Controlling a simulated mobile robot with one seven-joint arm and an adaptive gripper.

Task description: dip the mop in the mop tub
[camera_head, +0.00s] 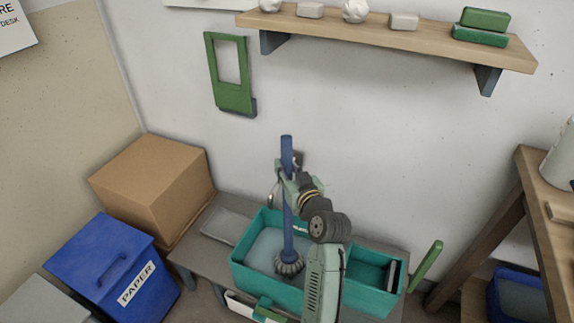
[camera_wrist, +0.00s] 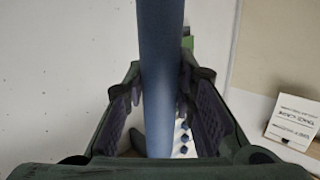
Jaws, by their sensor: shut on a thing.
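The mop (camera_head: 288,210) has a blue handle and a grey strand head (camera_head: 289,263). It stands nearly upright in the head view. My gripper (camera_head: 288,187) is shut on the upper part of the handle. In the wrist view the blue handle (camera_wrist: 160,70) runs between both fingers. The teal mop tub (camera_head: 240,273) stands on a grey bench. The mop head is inside the tub's larger left compartment, at or close to the pale grey-blue surface (camera_head: 262,250). I cannot tell how deep it sits. My arm hides part of the tub's middle and right.
A cardboard box (camera_head: 155,185) and a blue paper bin (camera_head: 110,265) stand at the left. A wooden shelf (camera_head: 400,40) with several small items is on the wall above. A green handle (camera_head: 427,262) stands right of the tub. A wooden table (camera_head: 545,200) is at the far right.

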